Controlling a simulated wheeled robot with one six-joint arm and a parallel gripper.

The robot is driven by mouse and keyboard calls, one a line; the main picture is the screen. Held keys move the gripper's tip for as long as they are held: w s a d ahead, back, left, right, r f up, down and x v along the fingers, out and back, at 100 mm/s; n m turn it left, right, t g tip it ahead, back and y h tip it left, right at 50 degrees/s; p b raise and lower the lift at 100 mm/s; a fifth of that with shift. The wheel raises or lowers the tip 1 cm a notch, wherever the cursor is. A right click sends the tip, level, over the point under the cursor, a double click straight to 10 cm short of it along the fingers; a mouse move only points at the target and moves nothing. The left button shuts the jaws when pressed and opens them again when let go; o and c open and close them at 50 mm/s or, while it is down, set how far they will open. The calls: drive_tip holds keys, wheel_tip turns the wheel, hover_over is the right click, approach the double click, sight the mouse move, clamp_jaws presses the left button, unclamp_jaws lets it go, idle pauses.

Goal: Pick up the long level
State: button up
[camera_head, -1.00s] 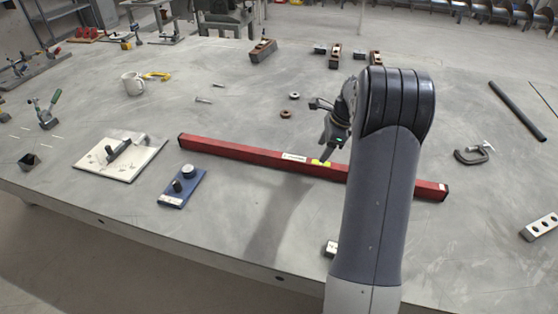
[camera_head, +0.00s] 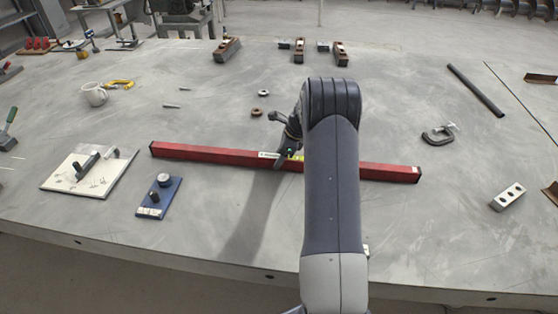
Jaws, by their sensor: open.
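The long level (camera_head: 215,155) is a red bar with black ends. It lies flat across the middle of the grey table, with a pale label and a yellow-green vial near its centre. My gripper (camera_head: 281,161) is at the middle of the level, its fingertips pointing down at the bar beside the label. It is open. I cannot tell whether the fingers are around the bar or just above it. My arm hides a short stretch of the level right of the centre.
A white board with a black handle (camera_head: 62,180) and a blue plate with black knobs (camera_head: 172,197) lie front left. A clamp (camera_head: 439,134) and a perforated block (camera_head: 508,197) lie right. Wooden planes (camera_head: 227,50) stand at the back.

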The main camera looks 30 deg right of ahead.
drive_tip(key=shift+w+a+f, duration=0.1)
drive_tip(key=shift+a+f, duration=0.1)
drive_tip(key=shift+f, duration=0.4)
drive_tip(key=shift+c, duration=0.6)
clamp_jaws()
drive_tip(key=shift+r, duration=0.1)
